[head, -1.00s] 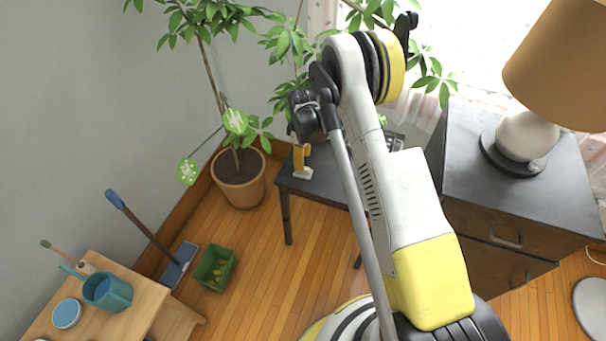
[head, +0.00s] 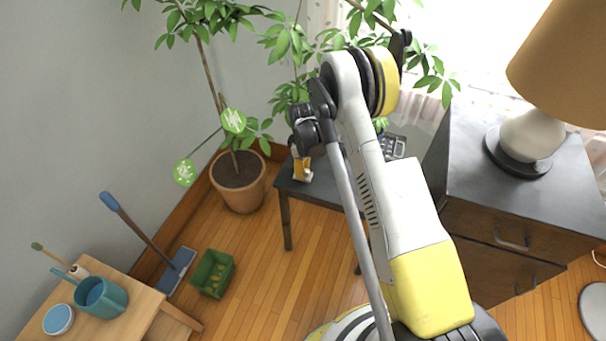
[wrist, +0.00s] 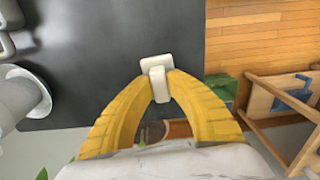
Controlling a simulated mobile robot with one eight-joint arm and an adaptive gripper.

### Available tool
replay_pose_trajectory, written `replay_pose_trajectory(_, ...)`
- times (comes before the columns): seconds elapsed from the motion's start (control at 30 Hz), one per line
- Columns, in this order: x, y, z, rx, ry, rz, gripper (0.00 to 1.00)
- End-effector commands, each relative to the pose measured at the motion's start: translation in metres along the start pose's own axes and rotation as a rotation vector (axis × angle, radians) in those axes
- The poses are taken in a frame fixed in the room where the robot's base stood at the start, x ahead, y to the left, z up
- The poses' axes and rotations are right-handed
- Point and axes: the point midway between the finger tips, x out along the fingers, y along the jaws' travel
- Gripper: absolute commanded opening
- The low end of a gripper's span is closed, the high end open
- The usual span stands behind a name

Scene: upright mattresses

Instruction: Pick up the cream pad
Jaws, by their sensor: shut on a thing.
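The cream pad (wrist: 157,68) is a small pale block in the middle of the wrist view, between the tips of my yellow fingers. My gripper (wrist: 158,80) is shut on it. Behind the pad is the dark table top (wrist: 110,60), near its edge; I cannot tell whether the pad touches it. In the head view my gripper (head: 301,163) shows small and partly hidden behind my arm, over the left end of the dark table (head: 325,190).
A white round object (wrist: 25,98) stands left of my fingers in the wrist view. A potted plant (head: 240,190) stands left of the table, a green bin (head: 213,273) on the floor. A dark dresser (head: 500,205) with a lamp (head: 525,135) is at right.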

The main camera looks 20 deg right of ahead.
Motion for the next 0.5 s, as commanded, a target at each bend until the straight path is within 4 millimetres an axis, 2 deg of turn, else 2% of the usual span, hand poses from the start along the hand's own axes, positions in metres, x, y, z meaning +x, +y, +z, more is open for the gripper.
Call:
replay_pose_trajectory(0.27,-0.005,0.000,0.000,0.000,0.000,0.000,0.00)
replay_pose_trajectory(0.37,-0.015,0.000,0.000,0.000,0.000,0.000,0.00)
replay_pose_trajectory(0.5,-0.040,0.000,0.000,0.000,0.000,0.000,0.00)
